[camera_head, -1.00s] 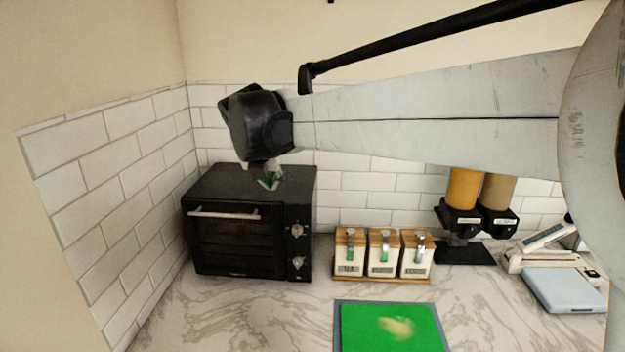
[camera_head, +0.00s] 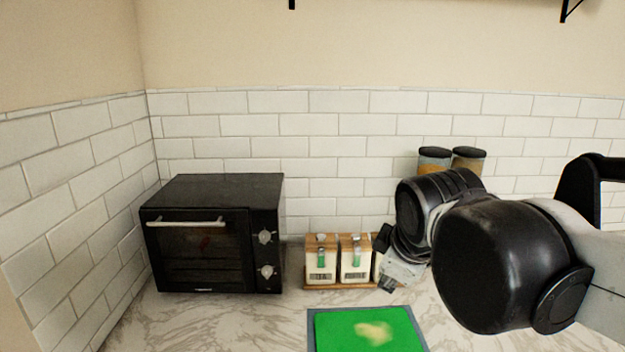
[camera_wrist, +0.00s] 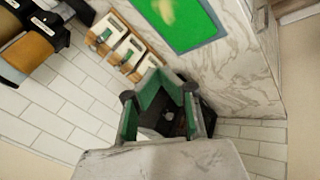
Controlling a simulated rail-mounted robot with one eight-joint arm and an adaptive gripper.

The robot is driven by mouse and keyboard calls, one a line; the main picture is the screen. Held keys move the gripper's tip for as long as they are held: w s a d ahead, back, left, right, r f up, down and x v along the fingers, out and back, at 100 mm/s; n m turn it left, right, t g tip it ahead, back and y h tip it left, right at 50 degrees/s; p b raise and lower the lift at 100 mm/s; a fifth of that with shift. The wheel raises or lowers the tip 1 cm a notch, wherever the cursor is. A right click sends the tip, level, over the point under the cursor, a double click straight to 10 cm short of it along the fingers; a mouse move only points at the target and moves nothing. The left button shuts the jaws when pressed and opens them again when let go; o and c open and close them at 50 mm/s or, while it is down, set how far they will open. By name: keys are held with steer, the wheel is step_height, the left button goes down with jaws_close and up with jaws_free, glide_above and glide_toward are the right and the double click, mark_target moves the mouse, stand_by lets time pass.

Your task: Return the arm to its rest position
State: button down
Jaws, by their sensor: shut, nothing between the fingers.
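My arm reaches in from the right in the head view. My gripper (camera_head: 388,284) hangs low at its end, in front of the canister rack and to the right of the oven. In the wrist view my gripper (camera_wrist: 160,82) shows its green-lined fingers, shut with nothing between them. It is clear of the worktop items as far as I can see. My wrist and forearm hide the third canister and much of the dispensers in the head view.
A black oven (camera_head: 205,238) stands at the left by the tiled walls. White canisters (camera_head: 322,260) stand on a wooden rack. A green cutting board (camera_head: 345,335) with a yellowish item (camera_head: 375,332) lies in front. Dispensers (camera_head: 434,160) are behind my arm. Marble counter (camera_head: 220,318) is bare at front left.

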steer(key=s+d+f+m+b, duration=0.2)
steer(key=s+d+f+m, duration=0.4)
steer(key=s+f+m, duration=0.5)
steer(key=shift+s+d+m, duration=0.25)
steer(key=shift+d+m, duration=0.1)
steer(key=shift+m, duration=0.05)
steer(key=c, duration=2.4)
jaws_free()
